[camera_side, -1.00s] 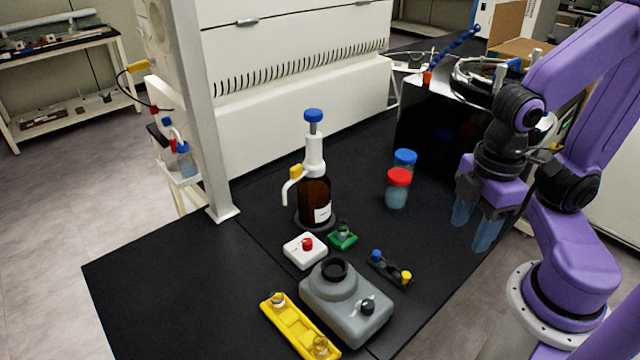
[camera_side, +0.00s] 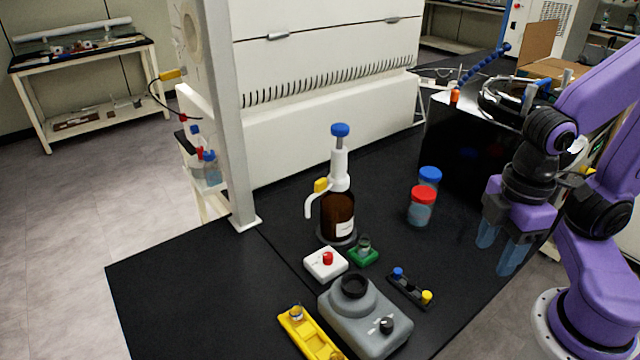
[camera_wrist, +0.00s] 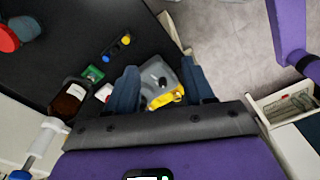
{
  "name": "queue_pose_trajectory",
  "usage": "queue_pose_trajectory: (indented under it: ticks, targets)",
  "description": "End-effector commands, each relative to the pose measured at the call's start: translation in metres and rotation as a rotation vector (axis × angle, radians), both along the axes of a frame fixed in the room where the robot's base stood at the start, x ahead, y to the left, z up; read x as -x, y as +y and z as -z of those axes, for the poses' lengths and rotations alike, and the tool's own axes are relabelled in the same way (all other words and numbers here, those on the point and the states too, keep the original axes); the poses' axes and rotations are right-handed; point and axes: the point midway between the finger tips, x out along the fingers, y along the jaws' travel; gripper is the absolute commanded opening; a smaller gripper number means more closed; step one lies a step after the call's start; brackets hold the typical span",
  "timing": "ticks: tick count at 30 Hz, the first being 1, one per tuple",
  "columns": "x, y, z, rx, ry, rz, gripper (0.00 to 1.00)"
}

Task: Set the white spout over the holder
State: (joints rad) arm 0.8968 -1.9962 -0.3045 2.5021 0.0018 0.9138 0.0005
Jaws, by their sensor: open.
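The white spout (camera_side: 309,207) curves down from the left side of the white dispenser head on a brown bottle (camera_side: 337,214). The bottle stands upright; it also shows at the left of the wrist view (camera_wrist: 68,99). A small green holder (camera_side: 364,258) with a small clear vial in it sits in front and right of the bottle. It also shows in the wrist view (camera_wrist: 92,75). The spout points left, apart from the green holder. My gripper (camera_side: 502,255) is open and empty at the right, away from the bottle, its bluish fingers pointing down.
A white box with a red knob (camera_side: 326,263), a grey mixer (camera_side: 367,322), a yellow rack (camera_side: 310,336) and a small black rack (camera_side: 410,288) stand in front. Red-capped (camera_side: 422,208) and blue-capped jars stand between bottle and gripper. A grey post (camera_side: 222,120) rises at left.

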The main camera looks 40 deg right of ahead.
Motion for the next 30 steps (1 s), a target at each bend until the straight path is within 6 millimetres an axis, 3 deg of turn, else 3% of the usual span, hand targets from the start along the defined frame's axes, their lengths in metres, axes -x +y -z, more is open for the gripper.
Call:
queue_pose_trajectory:
  ticks: [7,8,11,16,24,30]
  targets:
    - [0.0,0.0,0.0,0.0,0.0,0.0,0.53]
    - [0.0,0.0,0.0,0.0,0.0,0.0,0.45]
    - [-0.001,0.004,0.002,-0.011,0.0,0.008,0.45]
    - [-0.011,0.032,0.017,-0.105,-0.007,0.073,0.45]
    - [-0.053,0.093,0.051,-0.35,-0.081,0.288,0.45]
    - [-0.096,0.118,0.071,-0.508,-0.194,0.464,0.45]
